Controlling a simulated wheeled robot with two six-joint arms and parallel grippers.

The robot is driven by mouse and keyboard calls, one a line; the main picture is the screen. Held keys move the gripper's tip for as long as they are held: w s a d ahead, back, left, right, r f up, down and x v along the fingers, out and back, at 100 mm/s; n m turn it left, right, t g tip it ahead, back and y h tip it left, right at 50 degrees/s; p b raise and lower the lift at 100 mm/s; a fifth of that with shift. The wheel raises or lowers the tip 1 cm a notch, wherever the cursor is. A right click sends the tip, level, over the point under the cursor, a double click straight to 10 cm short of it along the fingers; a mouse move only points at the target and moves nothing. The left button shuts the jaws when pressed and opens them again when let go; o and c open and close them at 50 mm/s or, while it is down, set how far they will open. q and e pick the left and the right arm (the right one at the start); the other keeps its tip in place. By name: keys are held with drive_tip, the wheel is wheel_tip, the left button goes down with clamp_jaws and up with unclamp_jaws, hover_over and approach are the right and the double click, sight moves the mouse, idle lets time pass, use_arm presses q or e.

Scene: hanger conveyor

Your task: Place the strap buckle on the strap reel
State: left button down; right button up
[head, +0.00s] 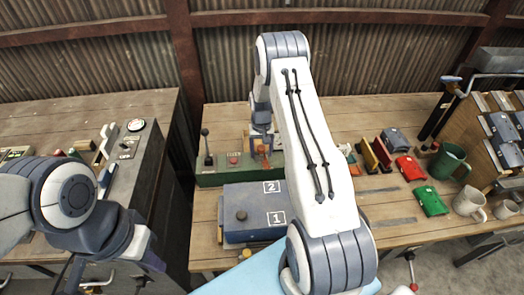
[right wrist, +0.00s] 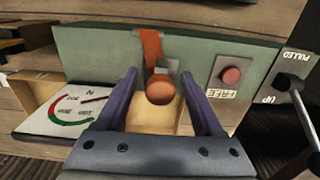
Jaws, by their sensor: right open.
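In the right wrist view an orange strap (right wrist: 151,45) hangs over a green housing (right wrist: 200,52). At its end is the strap buckle (right wrist: 160,88), a small grey metal piece with a round reddish-brown knob. My right gripper (right wrist: 164,90) is open, with one purple-grey finger on each side of the knob; I cannot tell whether they touch it. In the head view this gripper (head: 262,143) is at the green housing, partly covering the orange strap. No part is clearly labelled as the strap reel. My left arm is at the left; its fingers cannot be made out.
The housing carries a red button (head: 234,160) and a black lever (head: 206,146). A grey-blue box (head: 250,200) marked 1 and 2 lies in front. Red (head: 411,167) and green (head: 431,201) packets, a green mug (head: 449,161) and pale mugs stand at the right.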

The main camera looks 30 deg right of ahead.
sight(261, 148)
wheel_tip(261, 148, up, 11)
drive_tip(key=b, duration=0.3)
drive_tip(key=shift+f, duration=0.15)
drive_tip(key=s+a+r+n, duration=0.2)
drive_tip(key=s+a+r, duration=0.1)
drive_tip(key=a, duration=0.5)
drive_tip(key=s+a+r+n, duration=0.2)
drive_tip(key=s+a+r, duration=0.2)
drive_tip(key=a, duration=0.3)
drive_tip(key=s+a+r+n, duration=0.2)
drive_tip(key=s+a+r, duration=0.1)
drive_tip(key=a, duration=0.5)
drive_tip(key=s+a+r+n, duration=0.1)
drive_tip(key=s+a+n, duration=0.2)
drive_tip(key=s, duration=0.8)
drive_tip(key=s+a+n+y, duration=0.1)
drive_tip(key=s+a+n, duration=0.2)
drive_tip(key=s, duration=0.8)
drive_tip(key=shift+a+r+n, duration=0.3)
drive_tip(key=shift+a+r, duration=0.05)
drive_tip(key=shift+a, duration=0.5)
